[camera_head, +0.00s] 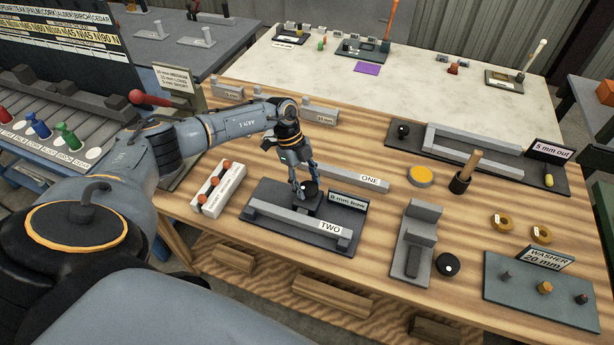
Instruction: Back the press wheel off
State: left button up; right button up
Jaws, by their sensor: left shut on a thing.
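The press wheel (309,188) is a small black knob on a dark press fixture (345,241) at the middle of the wooden bench. My left gripper (306,186) comes down on the wheel from above, its fingers shut on it. The fingers hide part of the wheel. A grey bar labelled TWO (290,217) lies along the front of the fixture. A sign reading "0 mm bow" (347,203) stands at its right. My right gripper is not in view.
A grey bar labelled ONE (352,178) lies just behind the fixture. A white rack with red knobs (217,190) stands to the left. A grey stepped block (414,240) and a black round knob (447,264) stand to the right. Another fixture, signed 5 mm out (552,150), is at the back right.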

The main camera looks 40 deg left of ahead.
pick_arm(q)
jog(key=shift+f, duration=0.1)
dwell(0.4)
jog(key=o, duration=1.2)
jog(key=shift+c, duration=0.2)
jog(key=v, duration=1.2)
